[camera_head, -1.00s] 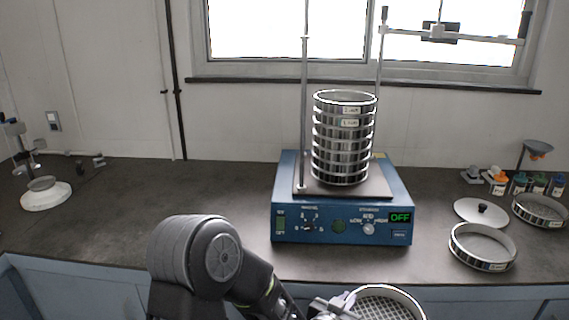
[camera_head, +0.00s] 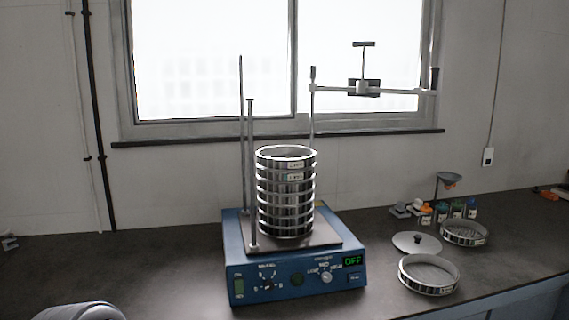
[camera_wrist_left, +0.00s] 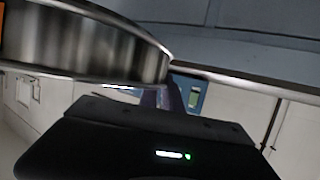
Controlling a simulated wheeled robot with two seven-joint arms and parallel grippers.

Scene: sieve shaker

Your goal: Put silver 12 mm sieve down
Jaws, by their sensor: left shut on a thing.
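A silver sieve (camera_wrist_left: 85,45) fills the upper left of the left wrist view. Its shiny steel wall is close to the camera, with an orange patch at the picture's left edge; no size can be read. My left gripper (camera_wrist_left: 165,98) is shut on this sieve at its rim. In the head view neither the held sieve nor the left fingers show; only a part of my arm is at the bottom left. My right gripper is in neither view.
A blue shaker (camera_head: 297,285) reading OFF bears a stack of sieves (camera_head: 285,195) between rods. On the right are a sieve (camera_head: 429,274), another sieve (camera_head: 464,234), a lid (camera_head: 417,243) and small bottles (camera_head: 456,210). The bench (camera_head: 130,265) left of the shaker is clear.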

